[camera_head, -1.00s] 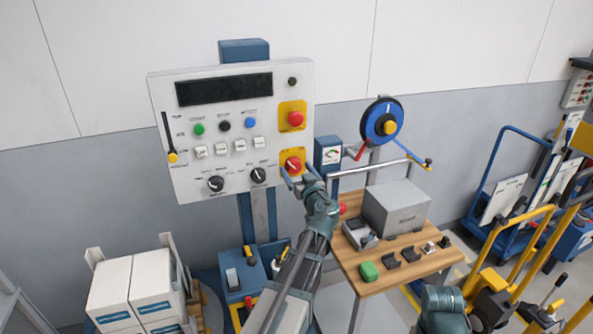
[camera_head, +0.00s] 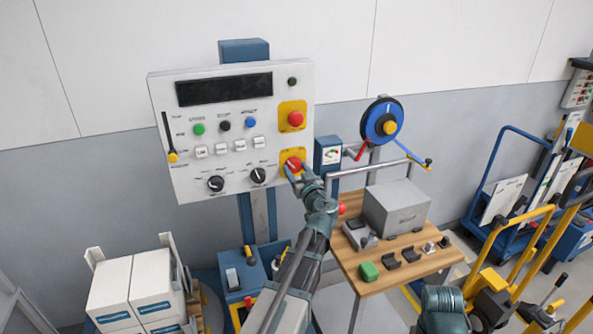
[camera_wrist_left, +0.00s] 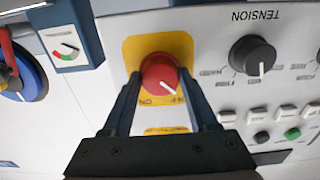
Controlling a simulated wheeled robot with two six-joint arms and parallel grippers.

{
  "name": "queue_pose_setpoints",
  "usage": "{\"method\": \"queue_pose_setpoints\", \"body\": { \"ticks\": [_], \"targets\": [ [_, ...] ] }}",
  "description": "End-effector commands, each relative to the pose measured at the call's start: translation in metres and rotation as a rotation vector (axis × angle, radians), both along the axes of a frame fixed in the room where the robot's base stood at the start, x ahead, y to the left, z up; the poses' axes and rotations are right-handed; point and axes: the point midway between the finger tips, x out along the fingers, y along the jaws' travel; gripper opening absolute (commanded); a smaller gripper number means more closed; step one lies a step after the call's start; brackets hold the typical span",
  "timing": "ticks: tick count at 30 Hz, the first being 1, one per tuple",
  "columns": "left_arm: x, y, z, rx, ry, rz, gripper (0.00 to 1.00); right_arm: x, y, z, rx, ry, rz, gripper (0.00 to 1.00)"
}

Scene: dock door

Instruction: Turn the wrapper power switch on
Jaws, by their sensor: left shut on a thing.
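The wrapper power switch (camera_head: 293,164) is a red rotary knob on a yellow plate at the lower right of the white control panel (camera_head: 190,118). In the left wrist view the red knob (camera_wrist_left: 160,73) carries a white pointer line slanting to the lower right, and the plate has ON and OFF marks. My left gripper (camera_head: 296,176) is shut on this knob, one finger on each side; it also shows in the left wrist view (camera_wrist_left: 160,95). My right gripper cannot be made out in the head view; only part of that arm shows at the bottom right.
A red emergency button (camera_head: 295,118) sits above the switch. Black knobs (camera_head: 258,175) are to its left. A wooden table (camera_head: 379,289) with a grey box (camera_head: 397,207) stands to the right. White cartons (camera_head: 153,283) are stacked at the lower left.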

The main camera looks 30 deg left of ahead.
Motion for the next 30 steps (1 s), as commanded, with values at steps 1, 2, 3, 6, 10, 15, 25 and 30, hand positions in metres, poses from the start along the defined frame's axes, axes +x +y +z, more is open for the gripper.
{"method": "queue_pose_setpoints", "body": {
  "ticks": [1,2,3,6,10,15,25,30],
  "targets": [
    [0.0001,0.0002,0.0001,0.003,0.004,0.000,0.04,0.0000,0.0000,0.0000,0.000,0.000,0.000,0.00],
    [0.0000,0.0001,0.0001,0.006,0.008,0.000,0.04,0.0000,0.0000,0.0000,0.000,0.000,0.000,0.00],
    [0.0001,0.0002,0.0001,0.012,0.014,0.000,0.04,0.0000,0.0000,0.0000,0.000,0.000,0.000,0.00],
    [0.0001,0.0002,0.0001,0.036,0.042,0.000,0.04,0.0000,0.0000,0.0000,0.000,0.000,0.000,0.00],
    [0.0002,0.0001,0.0001,0.088,0.103,0.000,0.04,0.0000,0.0000,0.0000,0.000,0.000,0.000,0.00],
    [0.0002,0.0001,0.0001,0.184,0.215,0.000,0.03,0.0000,0.0000,0.0000,0.000,0.000,0.000,0.00],
    [0.0003,0.0002,0.0002,0.388,0.454,0.000,0.03,0.0000,0.0000,0.0000,0.000,0.000,0.000,0.00],
    [0.0003,0.0000,0.0001,0.493,0.577,0.000,0.03,0.0000,0.0000,0.0000,0.000,0.000,0.000,0.00]
  ]
}}
